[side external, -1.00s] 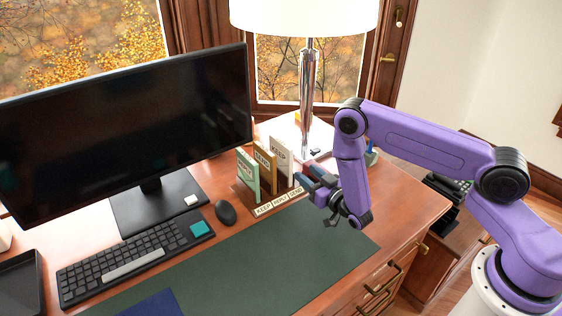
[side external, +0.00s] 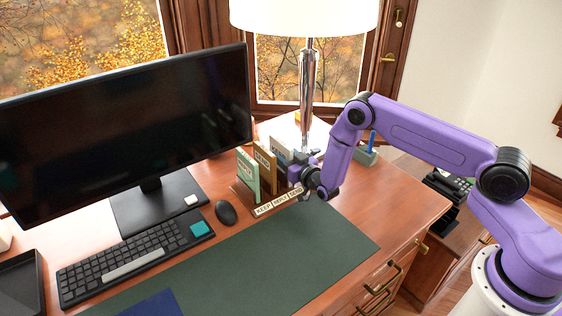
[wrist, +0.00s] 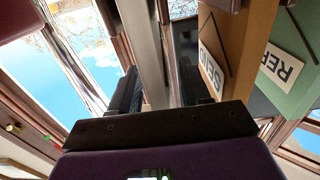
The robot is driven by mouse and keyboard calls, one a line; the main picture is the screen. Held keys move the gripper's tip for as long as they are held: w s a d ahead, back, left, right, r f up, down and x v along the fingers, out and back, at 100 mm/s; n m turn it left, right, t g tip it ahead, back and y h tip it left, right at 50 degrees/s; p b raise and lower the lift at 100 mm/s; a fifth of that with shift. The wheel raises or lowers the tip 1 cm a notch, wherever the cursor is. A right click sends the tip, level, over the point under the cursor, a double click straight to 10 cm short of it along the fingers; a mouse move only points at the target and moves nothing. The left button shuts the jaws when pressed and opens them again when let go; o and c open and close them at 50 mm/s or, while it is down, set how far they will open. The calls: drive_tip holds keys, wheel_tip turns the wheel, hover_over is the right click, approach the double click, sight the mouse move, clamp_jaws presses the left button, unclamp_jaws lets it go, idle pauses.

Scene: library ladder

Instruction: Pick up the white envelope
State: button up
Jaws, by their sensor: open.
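The white envelope (side external: 279,149) stands upright at the right end of a row in the desk sorter, with my gripper hiding much of it in the side view. Beside it stand a tan envelope (side external: 264,171) and a green envelope (side external: 247,174). My gripper (side external: 293,168) is at the white envelope, with its jaws open. In the wrist view, a pale, nearly edge-on panel that looks like the white envelope (wrist: 148,45) runs between the dark fingers of my gripper (wrist: 156,90). Contact cannot be told. The tan envelope (wrist: 228,45) and green envelope (wrist: 285,75) are right of the fingers.
The sorter has a label strip (side external: 264,209) in front. A chrome lamp (side external: 307,85) stands close behind. A monitor (side external: 120,135), keyboard (side external: 130,262) and mouse (side external: 226,213) are to the left. The green desk mat (side external: 270,255) in front is mostly clear.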

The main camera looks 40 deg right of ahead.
drive_tip(key=shift+w, duration=0.8)
clamp_jaws()
drive_tip(key=shift+r, duration=0.15)
